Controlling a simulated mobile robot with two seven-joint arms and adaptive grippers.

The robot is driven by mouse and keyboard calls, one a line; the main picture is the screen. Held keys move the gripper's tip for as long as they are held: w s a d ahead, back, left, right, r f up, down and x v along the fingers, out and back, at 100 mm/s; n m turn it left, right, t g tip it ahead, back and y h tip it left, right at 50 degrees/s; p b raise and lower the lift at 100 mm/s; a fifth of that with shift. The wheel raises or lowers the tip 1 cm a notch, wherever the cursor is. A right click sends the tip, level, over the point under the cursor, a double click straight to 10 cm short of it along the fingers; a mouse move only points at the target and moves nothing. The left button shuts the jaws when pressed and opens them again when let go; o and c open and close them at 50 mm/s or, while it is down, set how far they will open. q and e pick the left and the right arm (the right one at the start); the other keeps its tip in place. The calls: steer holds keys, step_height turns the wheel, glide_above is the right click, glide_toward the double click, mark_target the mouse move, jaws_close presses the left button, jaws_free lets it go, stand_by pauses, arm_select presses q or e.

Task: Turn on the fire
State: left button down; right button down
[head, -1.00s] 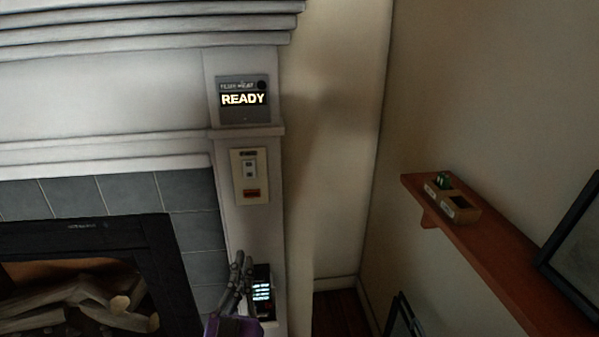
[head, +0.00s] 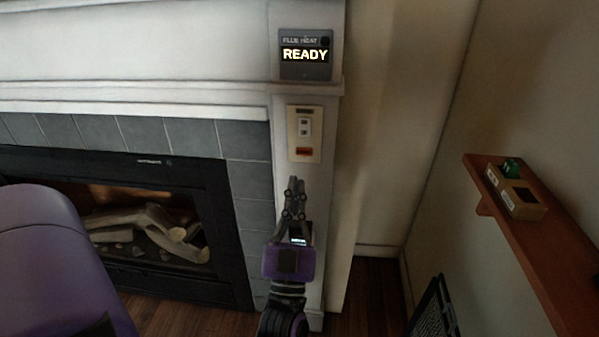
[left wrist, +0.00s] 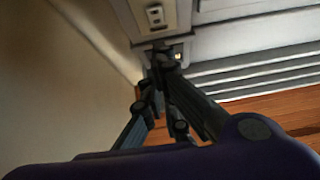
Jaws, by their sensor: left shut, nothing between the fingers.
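The fireplace (head: 150,255) at left holds pale logs (head: 140,228) behind a black frame; I see no flames. A beige switch plate (head: 304,152) with a small switch (head: 304,127) and a red label is on the white pillar. Above it a grey panel (head: 305,68) reads "READY". My left gripper (head: 293,182) is shut and empty, just below the switch plate, pointing up. In the left wrist view its closed fingertips (left wrist: 160,48) are below the plate (left wrist: 155,18); I cannot tell whether they touch the pillar. My right gripper is not in view.
A small lit display (head: 299,237) low on the pillar is partly hidden behind my left gripper. A red-brown shelf (head: 540,250) on the right wall carries a small box (head: 516,193) with a green item. A dark framed object (head: 433,312) stands below on the wooden floor.

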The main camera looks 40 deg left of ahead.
mark_target(304, 127)
arm_select(q)
steer(key=w+a+r, duration=0.1)
steer(key=w+a, duration=0.1)
steer(key=w, duration=0.1)
steer(key=w+a+r+p, duration=0.1)
steer(key=w+r, duration=0.1)
steer(key=w, duration=0.1)
steer(key=w+a+r, duration=0.1)
steer(key=w+a, duration=0.1)
steer(key=w, duration=0.1)
steer(key=shift+w+a+r+p, duration=0.15)
steer(key=shift+a+r+p, duration=0.15)
steer(key=shift+r, duration=0.1)
